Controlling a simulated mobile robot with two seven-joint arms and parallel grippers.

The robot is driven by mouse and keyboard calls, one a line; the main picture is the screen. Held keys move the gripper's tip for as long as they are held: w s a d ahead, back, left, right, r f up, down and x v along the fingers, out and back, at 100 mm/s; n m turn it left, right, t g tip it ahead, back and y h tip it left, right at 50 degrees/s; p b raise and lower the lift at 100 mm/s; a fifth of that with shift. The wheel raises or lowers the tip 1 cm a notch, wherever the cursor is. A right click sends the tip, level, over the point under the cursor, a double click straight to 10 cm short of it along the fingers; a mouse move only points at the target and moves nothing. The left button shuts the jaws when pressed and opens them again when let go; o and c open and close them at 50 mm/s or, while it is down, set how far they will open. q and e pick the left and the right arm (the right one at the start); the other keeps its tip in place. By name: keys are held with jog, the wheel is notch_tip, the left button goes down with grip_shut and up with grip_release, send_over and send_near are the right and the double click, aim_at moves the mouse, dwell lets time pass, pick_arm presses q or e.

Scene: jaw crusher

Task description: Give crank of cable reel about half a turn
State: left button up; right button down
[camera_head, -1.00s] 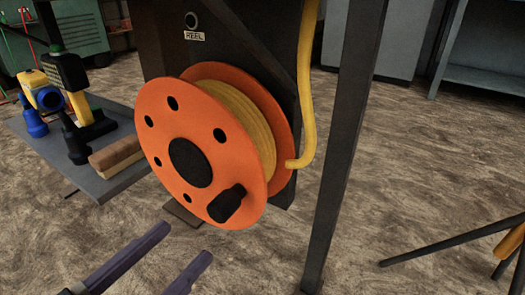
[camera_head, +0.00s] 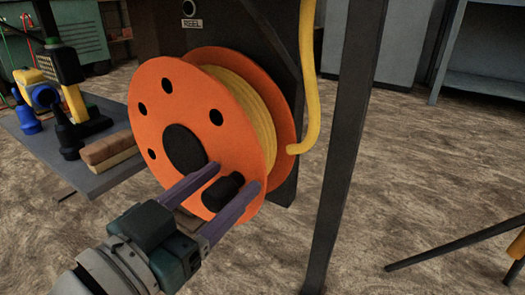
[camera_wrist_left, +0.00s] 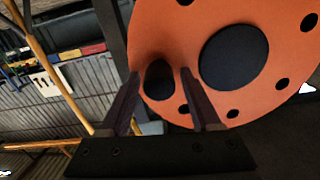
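The cable reel (camera_head: 150,108) is an orange disc with a black hub and several dark holes, wound with yellow cable (camera_head: 243,103). Its black crank knob (camera_head: 222,191) sticks out at the lower right of the disc. My left gripper (camera_head: 231,182) is open, with one finger on each side of the knob. In the left wrist view the knob (camera_wrist_left: 160,82) lies between the two fingers of the gripper (camera_wrist_left: 158,78), with a gap visible on both sides. My right gripper is not in view.
A dark post (camera_head: 345,150) stands close to the right of the reel. At left, a grey shelf (camera_head: 105,182) holds a yellow and black tool (camera_head: 72,85), blue pieces and a wooden brush (camera_head: 108,153). Open floor lies to the right, with a dark-legged stand at the far right edge.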

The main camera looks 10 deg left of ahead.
pick_arm(q)
grip_shut()
dwell(1.2)
